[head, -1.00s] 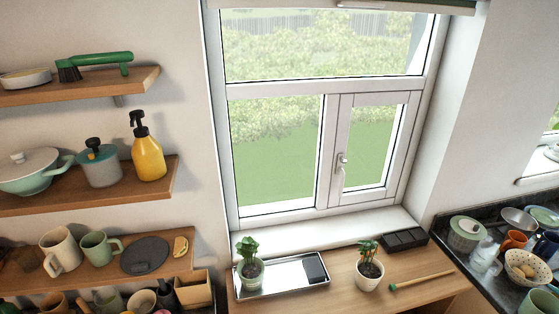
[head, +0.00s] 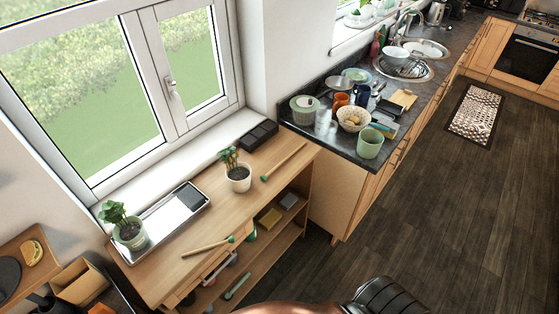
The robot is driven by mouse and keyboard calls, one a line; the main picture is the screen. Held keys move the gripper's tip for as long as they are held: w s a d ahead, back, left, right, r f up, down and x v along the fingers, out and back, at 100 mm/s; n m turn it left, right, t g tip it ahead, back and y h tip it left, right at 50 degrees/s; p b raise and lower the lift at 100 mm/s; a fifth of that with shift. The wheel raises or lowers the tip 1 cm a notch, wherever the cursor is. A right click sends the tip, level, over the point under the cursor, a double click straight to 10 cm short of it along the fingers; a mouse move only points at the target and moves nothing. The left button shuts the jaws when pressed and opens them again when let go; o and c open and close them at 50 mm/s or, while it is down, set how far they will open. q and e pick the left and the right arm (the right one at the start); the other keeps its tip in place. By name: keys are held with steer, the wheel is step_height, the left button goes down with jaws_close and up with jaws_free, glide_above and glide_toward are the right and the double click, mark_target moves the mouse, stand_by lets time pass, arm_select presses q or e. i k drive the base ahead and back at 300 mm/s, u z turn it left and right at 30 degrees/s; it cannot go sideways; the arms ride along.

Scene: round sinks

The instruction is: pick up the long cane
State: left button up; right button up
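Two thin wooden sticks with green ends lie on the wooden table under the window in the head view. One stick (head: 287,160) lies at the back right of the table, its green end beside the potted plant. The other stick (head: 205,247) lies near the front edge, its green end pointing right. The back one looks the longer, though I cannot be sure. Neither of my grippers is in view. A copper and black ribbed part at the bottom edge looks like my own body.
A potted plant (head: 238,178) and a black tray (head: 258,135) stand near the back stick. A metal tray (head: 165,224) and another potted plant (head: 129,234) are on the left. A shelf with small items is below the tabletop.

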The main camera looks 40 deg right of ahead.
mark_target(263, 177)
steer(key=u, duration=3.1)
steer(key=k, duration=1.95)
steer(key=z, duration=2.2)
